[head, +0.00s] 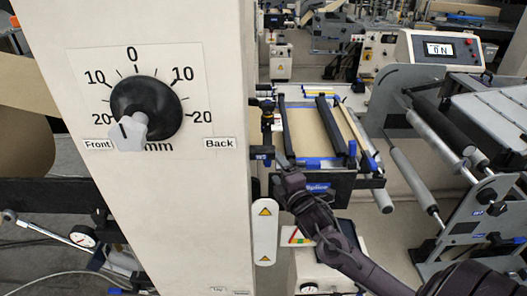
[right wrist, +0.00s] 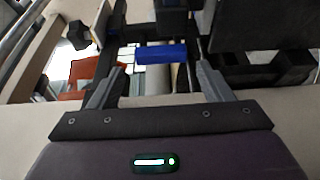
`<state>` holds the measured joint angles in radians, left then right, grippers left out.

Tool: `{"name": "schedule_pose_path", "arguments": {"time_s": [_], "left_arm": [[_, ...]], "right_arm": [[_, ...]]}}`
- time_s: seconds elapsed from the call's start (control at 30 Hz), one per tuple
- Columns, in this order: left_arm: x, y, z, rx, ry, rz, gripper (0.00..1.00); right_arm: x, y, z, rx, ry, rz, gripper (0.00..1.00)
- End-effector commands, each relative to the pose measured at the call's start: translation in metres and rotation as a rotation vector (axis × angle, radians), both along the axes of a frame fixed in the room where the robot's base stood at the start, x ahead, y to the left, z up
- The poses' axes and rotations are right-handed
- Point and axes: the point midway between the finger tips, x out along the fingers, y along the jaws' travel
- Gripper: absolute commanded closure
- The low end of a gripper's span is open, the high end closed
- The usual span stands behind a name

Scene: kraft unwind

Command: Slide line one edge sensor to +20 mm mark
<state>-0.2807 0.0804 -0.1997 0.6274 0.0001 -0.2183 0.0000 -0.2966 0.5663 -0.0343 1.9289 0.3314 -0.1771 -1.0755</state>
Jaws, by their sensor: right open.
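A dial scale (head: 188,60) on the pale column is marked 20, 10, 0, 10, 20 mm, with Front at left and Back at right. Its black knob (head: 152,103) carries a light grey lever (head: 128,132) that points down and slightly left. My right gripper (head: 283,170) is right of the column, in front of the splice table, well away from the knob. In the right wrist view its fingers (right wrist: 160,82) are spread, with a blue block (right wrist: 162,53) showing beyond the gap. I cannot tell whether this block is the edge sensor. My left gripper is out of view.
The pale column (head: 200,215) fills the left middle. The splice table (head: 318,130), with black bars, stands behind my right gripper. A roller frame (head: 470,225) is at right, beneath a display console (head: 438,50). A brown paper roll (head: 22,130) is at far left.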

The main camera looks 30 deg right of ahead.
Motion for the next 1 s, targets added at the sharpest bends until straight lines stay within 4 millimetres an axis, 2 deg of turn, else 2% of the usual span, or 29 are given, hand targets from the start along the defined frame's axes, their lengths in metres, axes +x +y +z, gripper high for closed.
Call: {"name": "schedule_pose_path", "arguments": {"time_s": [0.03, 0.1, 0.23, 0.37, 0.53, 0.63, 0.9, 1.0], "left_arm": [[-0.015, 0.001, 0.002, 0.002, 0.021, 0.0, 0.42], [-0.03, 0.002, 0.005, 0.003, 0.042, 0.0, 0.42], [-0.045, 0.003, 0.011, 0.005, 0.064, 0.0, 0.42], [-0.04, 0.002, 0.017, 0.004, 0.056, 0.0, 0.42], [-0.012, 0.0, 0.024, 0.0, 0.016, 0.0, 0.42], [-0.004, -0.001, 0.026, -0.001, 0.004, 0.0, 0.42], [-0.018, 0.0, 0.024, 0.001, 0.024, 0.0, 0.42], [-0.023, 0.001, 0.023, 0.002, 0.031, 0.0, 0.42]], "right_arm": [[0.005, -0.001, 0.002, 0.001, -0.001, -0.001, 0.27], [0.014, -0.002, 0.003, 0.002, 0.0, -0.001, 0.27], [0.034, -0.006, 0.004, 0.003, -0.001, -0.003, 0.27], [0.053, -0.008, 0.003, 0.003, 0.001, -0.001, 0.27], [0.068, -0.011, 0.001, 0.003, 0.001, -0.001, 0.27], [0.072, -0.011, 0.0, 0.003, 0.001, 0.0, 0.27], [0.073, -0.011, -0.001, 0.003, 0.002, 0.001, 0.27], [0.073, -0.011, -0.001, 0.003, 0.002, 0.0, 0.4]]}}
